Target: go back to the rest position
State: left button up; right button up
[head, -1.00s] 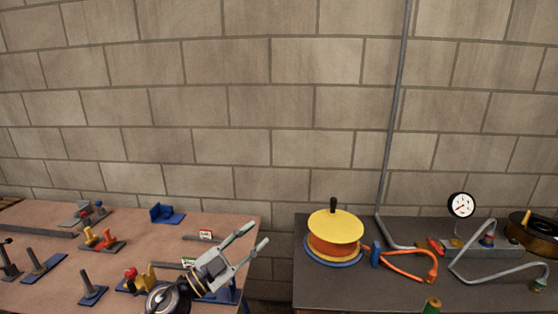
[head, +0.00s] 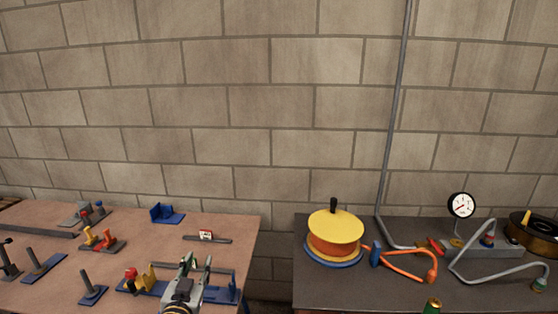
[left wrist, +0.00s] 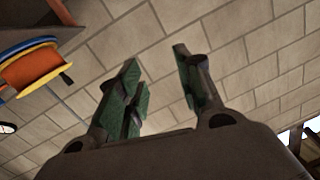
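My left gripper (head: 195,263) shows at the bottom of the head view, in front of the brown table (head: 225,222). Its fingers point up and away from the camera. In the left wrist view the two green-padded fingers of the left gripper (left wrist: 160,75) stand apart with nothing between them. Behind them is only the block wall (left wrist: 245,60). The gripper covers part of a blue fixture (head: 222,294) in the head view. My right gripper is in neither view.
The brown table carries small fixtures, a blue bracket (head: 166,214) and a label (head: 206,235). The dark table (head: 325,290) at right holds a yellow-orange reel (head: 335,232), orange hose (head: 405,277), gauge (head: 461,205) and grey pipe (head: 500,275). A gap separates the tables.

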pick_arm(q)
jog(key=s+a+f+n+g+y, duration=0.1)
jog(key=s+a+f+g, duration=0.2)
jog(key=s+f+g, duration=0.75)
jog(key=s+d+f+m+g+h, duration=0.1)
jog(key=s+d+f+g+h, duration=0.15)
jog(key=s+f, duration=0.85)
jog(key=s+a+f+g+y, duration=0.1)
jog(key=s+f, duration=0.1)
jog(key=f, duration=1.3)
jog(key=s+a+f+g, duration=0.1)
jog(key=f, duration=1.4)
jog(key=s+a+f, duration=0.4)
jog(key=s+f, duration=0.5)
jog(key=s, duration=0.1)
jog(key=s+a+f+p, duration=0.1)
jog(key=s+a+f, duration=0.3)
jog(key=s+f, duration=0.6)
jog(key=shift+s+f+m+g+y, duration=0.15)
jog(key=shift+s+m+g+y, duration=0.2)
jog(key=shift+s, duration=0.25)
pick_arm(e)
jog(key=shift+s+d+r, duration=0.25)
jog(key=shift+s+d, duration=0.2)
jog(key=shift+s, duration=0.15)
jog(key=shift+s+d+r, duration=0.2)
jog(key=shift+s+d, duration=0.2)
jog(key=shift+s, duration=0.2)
